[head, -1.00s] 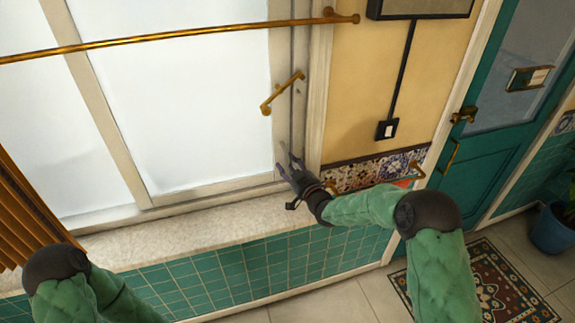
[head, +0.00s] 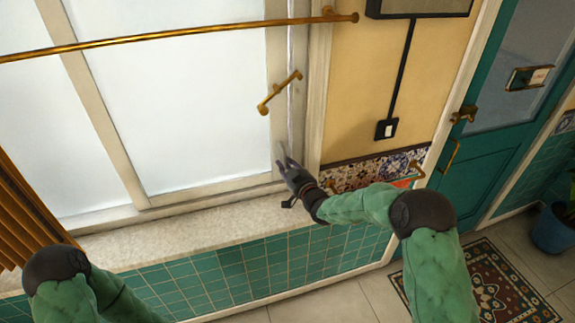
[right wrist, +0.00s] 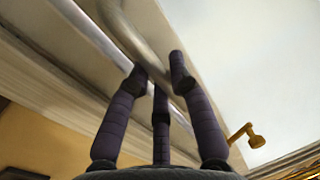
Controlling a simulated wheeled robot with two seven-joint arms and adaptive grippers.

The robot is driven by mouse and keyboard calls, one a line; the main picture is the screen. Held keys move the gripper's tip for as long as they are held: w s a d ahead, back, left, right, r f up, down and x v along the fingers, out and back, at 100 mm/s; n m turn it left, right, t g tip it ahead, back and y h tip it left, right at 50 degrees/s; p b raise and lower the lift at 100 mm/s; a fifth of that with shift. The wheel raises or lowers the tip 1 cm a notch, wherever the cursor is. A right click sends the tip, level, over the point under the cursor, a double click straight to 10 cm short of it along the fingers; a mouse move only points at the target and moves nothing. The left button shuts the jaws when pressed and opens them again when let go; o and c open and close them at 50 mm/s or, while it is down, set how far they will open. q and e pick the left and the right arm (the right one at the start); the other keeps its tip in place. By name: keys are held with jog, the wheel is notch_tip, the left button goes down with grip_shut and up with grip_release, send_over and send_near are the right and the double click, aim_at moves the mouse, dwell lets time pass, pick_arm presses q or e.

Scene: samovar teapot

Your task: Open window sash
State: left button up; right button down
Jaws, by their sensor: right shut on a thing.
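The window sash (head: 190,110) is a pale frame with frosted white glass, standing in the wall at left and centre. A brass handle (head: 279,92) sits slanted on its right stile. My right gripper (head: 284,160) is at the lower right of the sash, below the brass handle, shut on the sash edge. In the right wrist view my dark fingers (right wrist: 158,74) close around a pale, curved edge (right wrist: 145,25). The exact contact is partly hidden by the fingers. A narrow bright strip shows between the sash's right edge and the window frame (head: 318,90). My left gripper is out of view.
A brass rail (head: 180,36) crosses in front of the window. The speckled sill (head: 190,233) is clear. Brown slats (head: 28,215) hang at the left. A light switch (head: 387,129), patterned tiles (head: 350,175) and a green door (head: 490,130) are at the right.

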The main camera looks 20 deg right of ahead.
jog(key=s+a+b, duration=0.1)
jog(key=a+b, duration=0.3)
jog(key=a, duration=2.9)
jog(key=shift+s+a, duration=0.15)
jog(key=shift+a, duration=0.15)
jog(key=c, duration=1.1)
grip_release()
jog(key=v, duration=1.2)
jog(key=shift+d, duration=0.1)
